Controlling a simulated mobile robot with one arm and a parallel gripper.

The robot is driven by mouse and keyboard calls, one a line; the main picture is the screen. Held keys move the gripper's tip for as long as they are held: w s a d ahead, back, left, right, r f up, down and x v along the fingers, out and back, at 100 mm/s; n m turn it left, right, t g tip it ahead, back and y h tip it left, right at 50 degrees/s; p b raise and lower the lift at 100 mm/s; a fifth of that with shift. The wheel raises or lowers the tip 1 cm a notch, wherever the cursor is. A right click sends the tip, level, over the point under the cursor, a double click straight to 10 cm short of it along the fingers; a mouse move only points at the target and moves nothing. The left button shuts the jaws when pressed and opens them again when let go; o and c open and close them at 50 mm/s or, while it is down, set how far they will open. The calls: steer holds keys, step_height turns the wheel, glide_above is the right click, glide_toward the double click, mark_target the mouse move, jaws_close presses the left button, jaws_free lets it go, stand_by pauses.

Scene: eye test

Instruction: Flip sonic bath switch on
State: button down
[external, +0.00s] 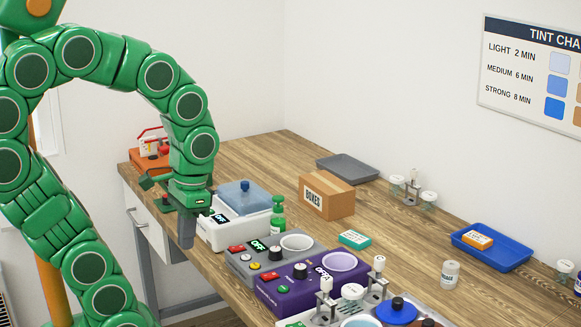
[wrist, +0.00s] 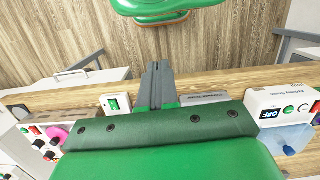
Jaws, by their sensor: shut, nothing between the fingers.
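The sonic bath looks to be the white box (external: 228,228) with a translucent blue lid on the wooden bench; its display reads OFF. In the wrist view a white unit (wrist: 295,98) with an OFF display and a blue lid lies at the right. A green rocker switch (wrist: 118,103) shows left of the fingers; I cannot tell which unit carries it. My gripper (external: 187,240) points down by the bench's front edge, beside the white box's left end. In the wrist view its grey fingers (wrist: 156,72) are together and empty. I cannot tell whether they touch anything.
A grey unit (external: 238,268) and a purple unit (external: 266,292) stand along the front edge, right of the white box. A green bottle (external: 278,215) and a cardboard box (external: 327,196) stand close by. An orange item (external: 150,162) sits behind my gripper.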

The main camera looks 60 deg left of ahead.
steer(key=w+a+r+n, duration=0.3)
steer(key=w+a+n, duration=0.2)
steer(key=w+a, duration=0.3)
steer(key=w+a+r+n, duration=0.2)
steer(key=w+a+n, duration=0.2)
steer(key=w+a, duration=0.35)
steer(key=w+a+n, duration=0.2)
steer(key=a+n, duration=0.2)
steer(key=a, duration=0.8)
steer(key=w+a+n, duration=0.1)
steer(key=a+n, duration=0.3)
steer(key=a, duration=0.8)
steer(key=shift+w+f, duration=0.25)
steer(key=shift+w, duration=0.15)
steer(key=shift+f, duration=0.1)
steer(key=f, duration=0.4)
steer(key=s+f, duration=0.1)
steer(key=f, duration=0.8)
steer(key=shift+s+f, duration=0.35)
